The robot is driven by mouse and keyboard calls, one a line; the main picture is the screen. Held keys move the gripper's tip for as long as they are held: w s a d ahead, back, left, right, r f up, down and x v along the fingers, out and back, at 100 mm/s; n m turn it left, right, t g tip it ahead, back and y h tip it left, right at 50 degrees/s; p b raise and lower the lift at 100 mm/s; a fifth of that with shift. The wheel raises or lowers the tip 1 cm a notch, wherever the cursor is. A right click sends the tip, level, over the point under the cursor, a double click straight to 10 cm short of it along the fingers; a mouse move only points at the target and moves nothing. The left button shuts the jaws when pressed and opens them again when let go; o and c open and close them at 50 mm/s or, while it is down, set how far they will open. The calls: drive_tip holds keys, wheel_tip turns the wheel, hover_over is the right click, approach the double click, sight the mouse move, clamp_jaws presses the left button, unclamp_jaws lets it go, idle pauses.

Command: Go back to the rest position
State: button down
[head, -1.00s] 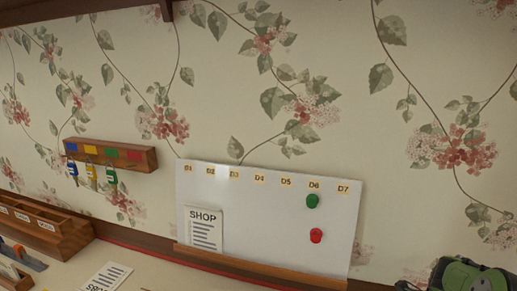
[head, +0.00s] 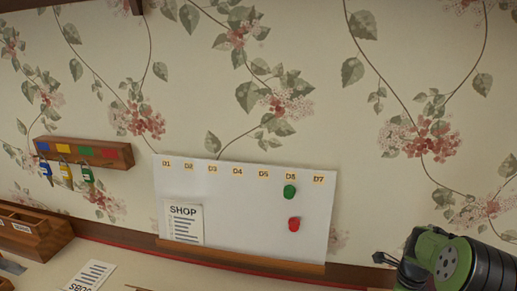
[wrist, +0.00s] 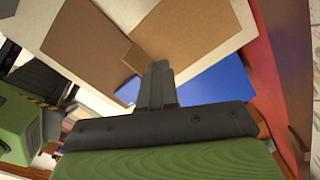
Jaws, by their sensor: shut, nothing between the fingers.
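My gripper (head: 382,258) shows at the lower right of the head view, in front of the wallpaper and to the right of the whiteboard. Its green and black wrist runs off the right edge. In the wrist view my gripper (wrist: 158,75) has its dark fingers together, with nothing between them. Brown and pale flat pieces and a blue patch lie beyond the fingertips there; I cannot tell exactly what they are.
A whiteboard (head: 235,215) carries a green magnet (head: 290,192), a red magnet (head: 294,224) and a SHOP sheet (head: 183,223). A wooden key rack (head: 110,153) with hanging keys is left of it. A wooden tray (head: 40,236) and a paper (head: 92,275) sit lower left.

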drive_tip(key=shift+r, duration=0.25)
drive_tip(key=s+a+r+n+t+h, duration=0.2)
drive_tip(key=s+a+r+n, duration=0.2)
drive_tip(key=a+r+n, duration=1.05)
drive_tip(key=s+a+r+n+t+y, duration=0.1)
drive_tip(key=s+a+r+n, duration=0.2)
drive_tip(key=s+a+n, duration=0.3)
drive_tip(key=s+a+r+n+t+y, duration=0.1)
drive_tip(key=s+a+n, duration=0.4)
drive_tip(key=s, duration=0.5)
wheel_tip(320, 180, up, 2)
drive_tip(key=shift+a+r+n+t, duration=0.2)
drive_tip(key=shift+a+n+t, duration=0.15)
drive_tip(key=shift+n+t, duration=0.5)
